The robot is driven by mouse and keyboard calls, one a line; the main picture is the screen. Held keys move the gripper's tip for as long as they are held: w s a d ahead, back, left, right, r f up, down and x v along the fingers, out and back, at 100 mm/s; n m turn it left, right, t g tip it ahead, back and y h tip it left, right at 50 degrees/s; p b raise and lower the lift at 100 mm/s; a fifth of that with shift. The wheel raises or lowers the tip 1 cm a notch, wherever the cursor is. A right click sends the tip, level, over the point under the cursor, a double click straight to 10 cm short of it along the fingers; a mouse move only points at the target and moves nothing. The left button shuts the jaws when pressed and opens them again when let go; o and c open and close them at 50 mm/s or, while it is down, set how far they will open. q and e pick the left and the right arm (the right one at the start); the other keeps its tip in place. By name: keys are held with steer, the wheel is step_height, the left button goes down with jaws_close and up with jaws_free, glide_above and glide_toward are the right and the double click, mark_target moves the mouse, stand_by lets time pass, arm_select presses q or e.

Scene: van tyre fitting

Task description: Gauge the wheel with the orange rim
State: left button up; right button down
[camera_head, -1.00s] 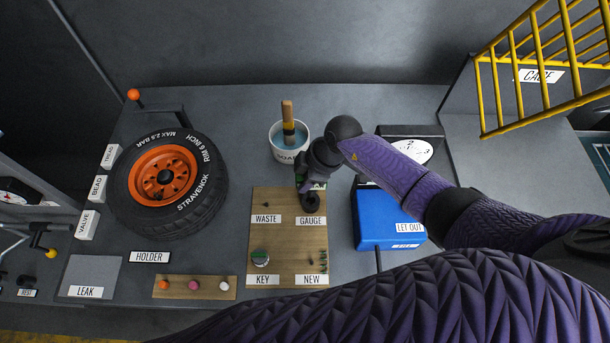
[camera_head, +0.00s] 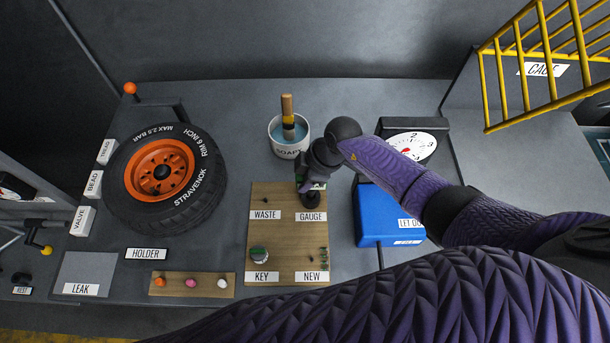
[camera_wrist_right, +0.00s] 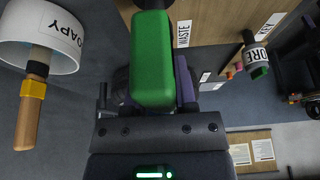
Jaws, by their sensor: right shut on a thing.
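The wheel with the orange rim (camera_head: 160,168) lies flat on the bench at the left, its black tyre marked "MAX 2.5 BAR" and "RIM 6 INCH". My right gripper (camera_head: 311,187) is over the "GAUGE" spot of the wooden board, far to the right of the wheel. It is shut on a green-handled thing, the gauge by its place; the green handle (camera_wrist_right: 152,62) fills the middle of the right wrist view. A dark round part (camera_head: 312,202) shows below the fingers, above the label. My left gripper is out of view.
The wooden board (camera_head: 288,235) also holds a green-topped key (camera_head: 259,254) and small new parts. A soapy bucket (camera_head: 289,147) with a brush stands behind. A blue box (camera_head: 380,216) and a dial (camera_head: 415,146) are at the right. The yellow cage (camera_head: 545,70) is far right.

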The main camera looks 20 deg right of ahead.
steer(key=shift+f+b, duration=1.5)
steer(key=shift+f, duration=0.55)
steer(key=shift+c, duration=1.6)
jaws_free()
steer(key=p+v, duration=0.3)
steer(key=v, duration=0.5)
steer(key=shift+d+r, duration=0.15)
steer(key=shift+r, duration=0.25)
steer(key=shift+s+d+r+p, duration=0.1)
steer(key=shift+d+r+p, duration=0.15)
steer(key=shift+r, duration=0.3)
